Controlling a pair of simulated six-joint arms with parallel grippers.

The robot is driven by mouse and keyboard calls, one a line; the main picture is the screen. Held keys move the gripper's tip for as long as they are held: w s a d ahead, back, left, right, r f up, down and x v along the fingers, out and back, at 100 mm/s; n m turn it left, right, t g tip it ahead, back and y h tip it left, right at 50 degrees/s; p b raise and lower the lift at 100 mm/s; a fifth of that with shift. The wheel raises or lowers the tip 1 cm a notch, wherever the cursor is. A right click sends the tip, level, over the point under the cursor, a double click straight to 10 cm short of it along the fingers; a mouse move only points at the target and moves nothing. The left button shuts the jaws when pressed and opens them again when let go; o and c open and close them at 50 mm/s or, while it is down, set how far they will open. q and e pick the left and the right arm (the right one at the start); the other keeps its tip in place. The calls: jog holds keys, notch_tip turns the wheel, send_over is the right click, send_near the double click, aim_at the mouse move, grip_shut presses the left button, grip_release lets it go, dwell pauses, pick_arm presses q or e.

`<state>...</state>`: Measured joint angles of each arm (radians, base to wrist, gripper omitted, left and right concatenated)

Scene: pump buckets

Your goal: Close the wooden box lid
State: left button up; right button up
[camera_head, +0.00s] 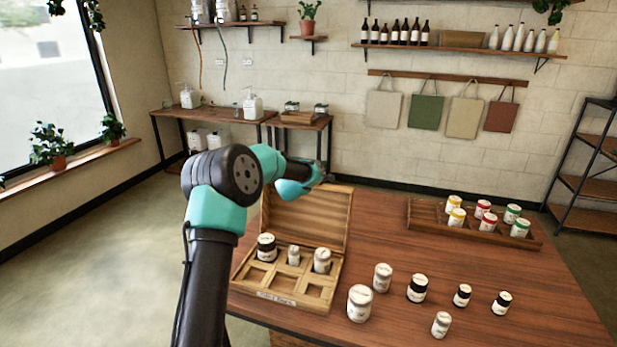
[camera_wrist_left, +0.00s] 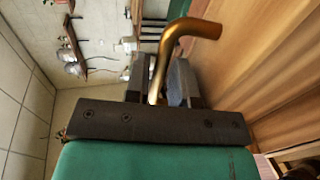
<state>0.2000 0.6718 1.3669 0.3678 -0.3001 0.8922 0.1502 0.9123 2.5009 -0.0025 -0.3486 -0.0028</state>
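The wooden box (camera_head: 290,283) stands on the table with its hinged lid (camera_head: 305,215) raised and tilted back. In the left wrist view, the fingers (camera_wrist_left: 163,82) close around a bent brass handle (camera_wrist_left: 168,45) beside the lid's wood (camera_wrist_left: 255,70). My right gripper is not in view.
Several loose jars stand right of the box, the nearest a large white one (camera_head: 360,303). A wooden tray (camera_head: 470,228) with several coloured-label jars is at the table's back right. My left arm passes along the box's left side.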

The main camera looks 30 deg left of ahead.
pick_arm(q)
grip_shut()
jog(key=shift+d, duration=0.1)
dwell(0.4)
